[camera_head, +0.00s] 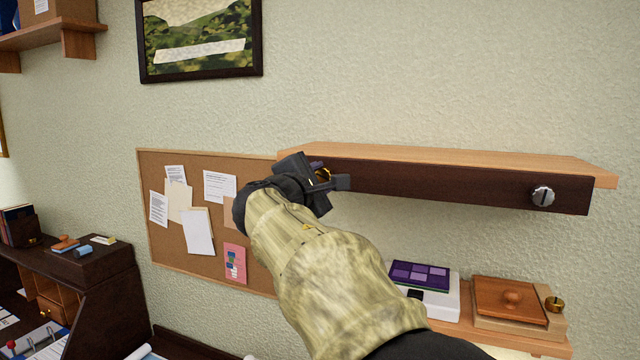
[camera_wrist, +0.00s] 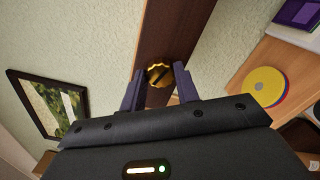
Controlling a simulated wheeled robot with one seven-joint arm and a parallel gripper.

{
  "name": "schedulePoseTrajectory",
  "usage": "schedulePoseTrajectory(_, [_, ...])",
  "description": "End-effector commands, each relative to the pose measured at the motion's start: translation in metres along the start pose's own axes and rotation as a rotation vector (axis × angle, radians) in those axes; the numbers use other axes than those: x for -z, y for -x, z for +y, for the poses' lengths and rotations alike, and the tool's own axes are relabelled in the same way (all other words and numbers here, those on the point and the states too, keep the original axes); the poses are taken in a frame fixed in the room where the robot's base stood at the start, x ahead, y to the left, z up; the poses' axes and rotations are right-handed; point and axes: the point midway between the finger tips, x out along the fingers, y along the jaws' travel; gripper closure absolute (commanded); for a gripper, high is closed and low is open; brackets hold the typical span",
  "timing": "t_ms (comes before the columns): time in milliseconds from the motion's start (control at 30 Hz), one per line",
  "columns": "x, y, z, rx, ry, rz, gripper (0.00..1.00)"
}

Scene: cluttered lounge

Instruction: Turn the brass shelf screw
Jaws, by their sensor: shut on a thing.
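The brass shelf screw (camera_wrist: 160,75) is a gold, ridged round head with a dark slot, set in the dark front board (camera_wrist: 174,30) of the shelf. In the head view the brass screw (camera_head: 323,174) shows partly at the shelf's left end, mostly hidden by my gripper. My gripper (camera_head: 336,180) is at the shelf's left end. In the wrist view its two fingers (camera_wrist: 160,88) stand on either side of the brass head, shut on it. A silver slotted screw (camera_head: 543,196) sits at the right end of the same board.
A corkboard (camera_head: 160,235) with papers hangs behind my arm. A framed picture (camera_head: 200,78) hangs above. The wall above the shelf is clear.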

Motion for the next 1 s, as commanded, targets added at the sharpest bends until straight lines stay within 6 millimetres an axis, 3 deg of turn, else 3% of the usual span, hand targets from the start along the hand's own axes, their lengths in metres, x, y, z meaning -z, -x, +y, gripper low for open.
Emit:
schedulePoseTrajectory(67, [0.000,0.000,-0.001,0.002,-0.001,0.000,0.92])
schedulePoseTrajectory(100, [0.000,0.000,-0.001,0.002,-0.001,0.001,0.67])
schedulePoseTrajectory(200, [0.000,0.000,-0.001,0.001,-0.001,0.000,0.47])
schedulePoseTrajectory(633, [0.001,0.007,-0.001,-0.001,-0.001,0.002,0.47])
schedulePoseTrajectory(767, [0.002,0.025,-0.003,-0.002,-0.002,0.003,0.47])
schedulePoseTrajectory(1000, [0.003,0.071,-0.003,-0.001,-0.003,0.005,0.47])
